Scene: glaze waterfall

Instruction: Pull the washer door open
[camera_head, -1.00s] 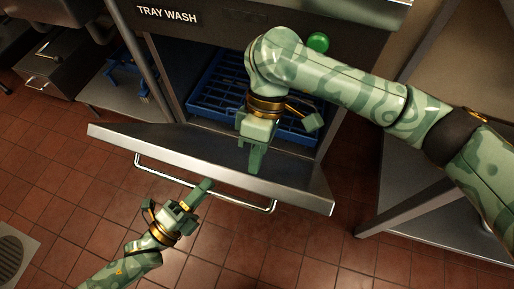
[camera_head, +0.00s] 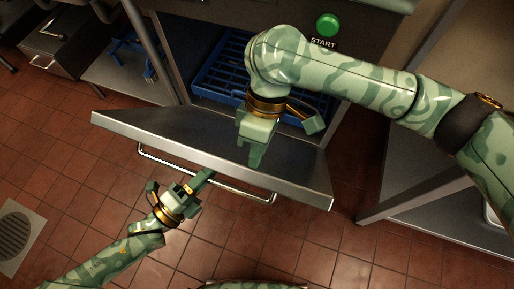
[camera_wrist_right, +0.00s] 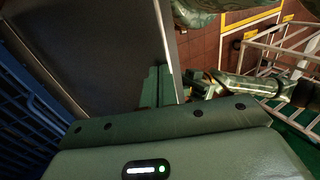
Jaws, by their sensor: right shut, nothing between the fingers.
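The washer door (camera_head: 120,122) is a grey metal panel, tilted partly open, with a bar handle (camera_head: 245,193) on its outer face. In the right wrist view its dark inner face (camera_wrist_right: 100,45) fills the upper left. My right gripper (camera_head: 255,158) is shut and empty, pointing down at the door's inner side; whether it touches the panel is unclear. It also shows in the right wrist view (camera_wrist_right: 160,85), beside the door's edge. My left gripper (camera_head: 208,177) is at the handle on the outer side. Its fingertips are partly hidden, so its grip cannot be told.
A blue rack (camera_head: 212,78) sits inside the washer behind the door. A green START button (camera_head: 327,25) is above the opening. A metal table (camera_head: 440,190) stands at right. Tiled floor (camera_head: 60,190) is clear in front, with a drain (camera_head: 15,237) at left.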

